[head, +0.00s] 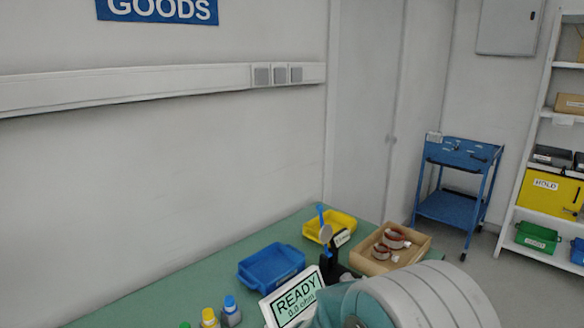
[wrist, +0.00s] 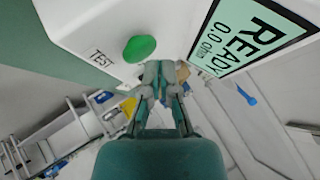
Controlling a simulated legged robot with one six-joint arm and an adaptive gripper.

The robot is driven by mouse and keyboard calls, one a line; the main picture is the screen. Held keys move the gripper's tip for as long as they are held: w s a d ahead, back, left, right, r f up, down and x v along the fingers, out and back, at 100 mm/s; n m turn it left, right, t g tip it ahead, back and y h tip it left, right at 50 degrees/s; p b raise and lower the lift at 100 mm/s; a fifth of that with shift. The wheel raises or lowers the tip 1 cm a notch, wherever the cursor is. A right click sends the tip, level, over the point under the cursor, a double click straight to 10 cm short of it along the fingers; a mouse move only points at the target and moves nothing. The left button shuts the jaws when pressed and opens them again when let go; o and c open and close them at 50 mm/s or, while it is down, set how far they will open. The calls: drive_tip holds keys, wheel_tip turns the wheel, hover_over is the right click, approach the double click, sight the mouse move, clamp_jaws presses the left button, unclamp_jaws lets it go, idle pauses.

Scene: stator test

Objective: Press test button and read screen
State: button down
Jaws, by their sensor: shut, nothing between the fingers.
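The white tester (wrist: 90,20) fills the top of the wrist view. Its round green button (wrist: 139,48) has the label TEST beside it. Its screen (wrist: 245,38) reads READY and 0.0 ohm. In the head view the screen (head: 296,299) shows the same text at the bottom centre, and my arm hides the tester's right part. My gripper (wrist: 160,72) is shut and empty. Its fingertips appear just beside the green button in the wrist view; I cannot tell whether they touch the housing. The fingers are hidden in the head view.
On the green bench (head: 215,262) are a blue tray (head: 271,268), a yellow tray (head: 329,226), a wooden box (head: 420,243) with copper-wound parts, and small bottles (head: 231,311). A blue trolley (head: 455,180) and shelves (head: 545,175) stand at the right.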

drive_tip(key=shift+f, duration=0.1)
drive_tip(key=shift+f, duration=0.3)
idle(0.6)
drive_tip(key=shift+s+r, duration=0.1)
drive_tip(key=shift+r, duration=0.4)
drive_tip(key=shift+r, duration=3)
